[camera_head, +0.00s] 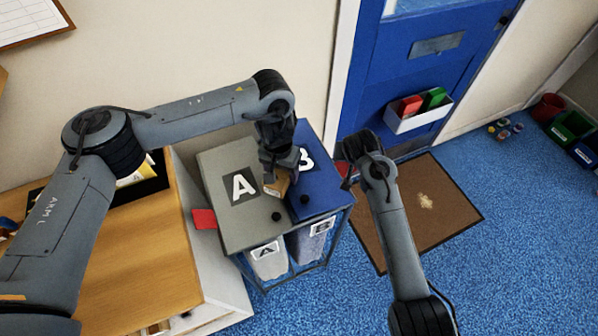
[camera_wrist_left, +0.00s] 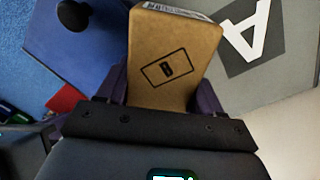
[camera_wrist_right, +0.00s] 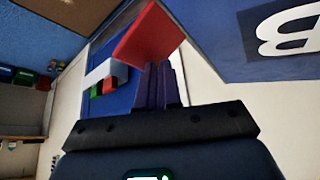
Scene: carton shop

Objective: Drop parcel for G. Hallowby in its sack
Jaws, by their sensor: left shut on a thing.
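My left gripper (camera_head: 279,170) is shut on a small brown cardboard parcel (camera_wrist_left: 172,60), stamped with a boxed B. The parcel (camera_head: 277,187) is over the adjoining edges of the grey lid marked A (camera_head: 222,172) and the blue lid marked B (camera_head: 322,190). Both lids look down over their sacks, a pale sack A (camera_head: 268,265) and a grey-blue sack B (camera_head: 308,246). My right gripper (camera_wrist_right: 160,85) has its fingers together at the red tab (camera_wrist_right: 150,40) beside the blue lid. I cannot tell whether the tab is between them. No addressee name is readable.
A wooden desk (camera_head: 165,265) stands left of the sack stand. A second red tab (camera_head: 204,219) sticks out beside the grey lid. A blue door (camera_head: 400,75) with a white bin (camera_head: 420,117) is behind. A brown mat (camera_head: 445,205) lies on open blue floor.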

